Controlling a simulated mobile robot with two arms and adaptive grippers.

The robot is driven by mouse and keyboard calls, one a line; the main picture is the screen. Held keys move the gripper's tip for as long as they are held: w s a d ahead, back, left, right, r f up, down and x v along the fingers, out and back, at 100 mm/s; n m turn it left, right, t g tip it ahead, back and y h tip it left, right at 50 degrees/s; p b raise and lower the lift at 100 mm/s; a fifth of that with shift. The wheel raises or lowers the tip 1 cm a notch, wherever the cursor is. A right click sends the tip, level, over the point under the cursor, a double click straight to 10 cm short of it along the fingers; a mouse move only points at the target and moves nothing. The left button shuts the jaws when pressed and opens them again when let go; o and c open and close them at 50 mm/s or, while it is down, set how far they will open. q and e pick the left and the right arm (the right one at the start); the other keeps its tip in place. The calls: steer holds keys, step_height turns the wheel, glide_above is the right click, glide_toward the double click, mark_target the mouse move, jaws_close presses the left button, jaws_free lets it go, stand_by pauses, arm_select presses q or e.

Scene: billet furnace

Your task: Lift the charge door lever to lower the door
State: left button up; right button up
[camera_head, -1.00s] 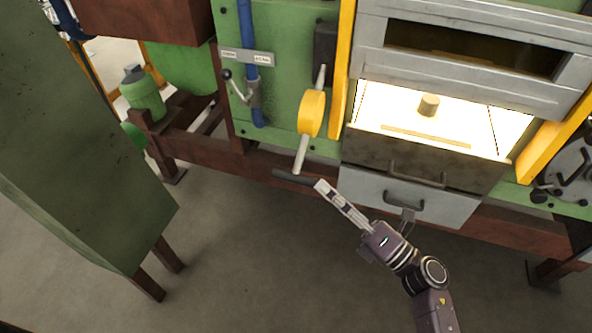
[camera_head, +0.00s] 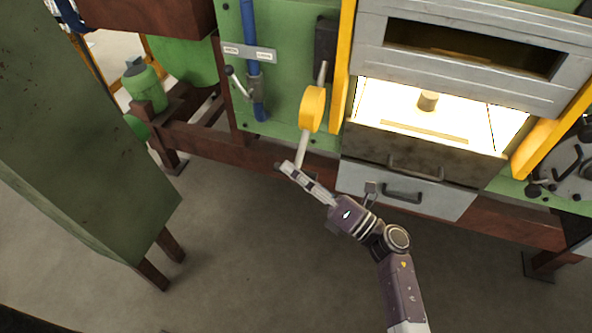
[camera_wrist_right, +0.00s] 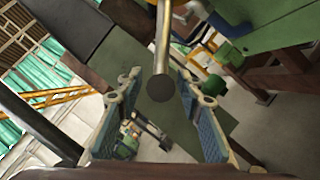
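The charge door lever (camera_head: 303,150) is a light metal rod hanging down from a yellow hub (camera_head: 312,108) on the green panel. Its dark grip is largely hidden by my right gripper in the head view. My right gripper (camera_head: 287,168) is at the lever's lower end. In the right wrist view, the rod comes down from the top and the dark round grip end (camera_wrist_right: 160,88) lies between my two spread fingers (camera_wrist_right: 158,112), with gaps at both sides. The grey charge door (camera_head: 465,75) is above a glowing opening with a billet (camera_head: 428,101). My left gripper is out of view.
A grey drawer front (camera_head: 435,200) with a handle is below the opening, right of my gripper. A small lever (camera_head: 240,85) and blue pipe (camera_head: 254,70) are to the left. A green cabinet (camera_head: 80,130) stands at left. Floor in front is clear.

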jaws_close()
stand_by(0.3)
